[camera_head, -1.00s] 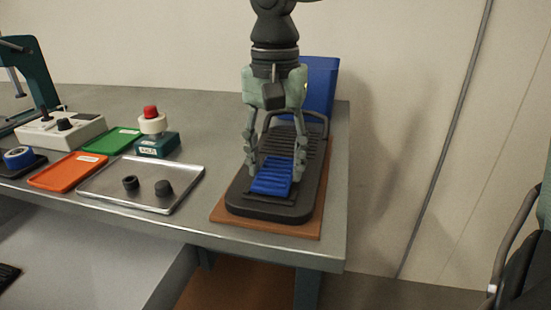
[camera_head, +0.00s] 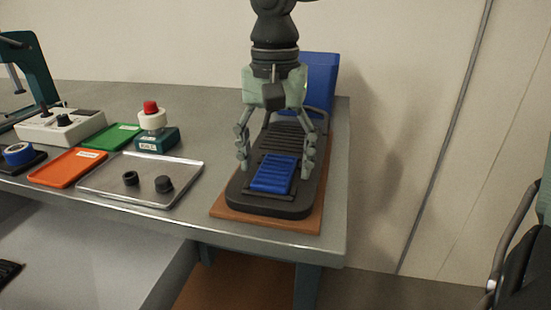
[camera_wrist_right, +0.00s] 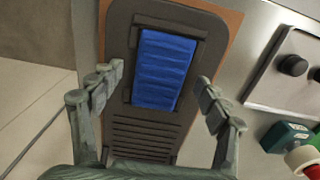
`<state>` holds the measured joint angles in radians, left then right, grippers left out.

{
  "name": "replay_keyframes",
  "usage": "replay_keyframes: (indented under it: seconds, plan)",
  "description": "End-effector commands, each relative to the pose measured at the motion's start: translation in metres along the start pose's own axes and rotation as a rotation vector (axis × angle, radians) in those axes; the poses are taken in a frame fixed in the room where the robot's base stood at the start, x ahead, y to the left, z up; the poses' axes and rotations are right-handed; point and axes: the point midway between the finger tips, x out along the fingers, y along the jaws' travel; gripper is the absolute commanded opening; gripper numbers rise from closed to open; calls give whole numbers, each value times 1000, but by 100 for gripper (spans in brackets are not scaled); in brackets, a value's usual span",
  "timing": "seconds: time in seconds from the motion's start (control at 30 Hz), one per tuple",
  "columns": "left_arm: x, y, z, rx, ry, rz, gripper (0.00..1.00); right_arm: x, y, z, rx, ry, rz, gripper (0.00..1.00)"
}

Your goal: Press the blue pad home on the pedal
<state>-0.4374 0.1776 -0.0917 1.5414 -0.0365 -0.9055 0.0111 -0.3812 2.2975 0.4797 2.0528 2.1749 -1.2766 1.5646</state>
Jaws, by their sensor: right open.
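The blue pad (camera_head: 273,174) is a ribbed block lying in the recess at the near end of the black pedal (camera_head: 256,203). In the right wrist view the pad (camera_wrist_right: 162,70) sits inside a dark frame on the pedal (camera_wrist_right: 120,60). I cannot tell whether it is fully seated. My right gripper (camera_head: 275,172) is over the pedal with its fingers spread wide, one on each side of the pad and apart from it. The right wrist view shows both open fingers (camera_wrist_right: 160,80) with nothing between them in grip. My left gripper is not in view.
The pedal rests on a brown board (camera_head: 230,219) at the table's right end. A blue bin (camera_head: 318,80) stands behind it. A metal tray (camera_head: 140,192) with two black knobs, orange (camera_head: 68,168) and green (camera_head: 117,135) trays and a red-topped device (camera_head: 152,125) lie left.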

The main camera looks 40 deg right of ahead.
Motion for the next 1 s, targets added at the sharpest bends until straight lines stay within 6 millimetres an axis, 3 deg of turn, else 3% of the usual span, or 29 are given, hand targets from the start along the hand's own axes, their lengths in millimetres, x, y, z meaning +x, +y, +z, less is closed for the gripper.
replay_keyframes:
  seconds: [0.27,0.7,1.0]
  plan:
    - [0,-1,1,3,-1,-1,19,-7,0,-1,1,2,-2,75]
    - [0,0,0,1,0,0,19,-91,-1,-1,1,3,-3,75]
    - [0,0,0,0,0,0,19,-120,0,0,0,0,-2,75]
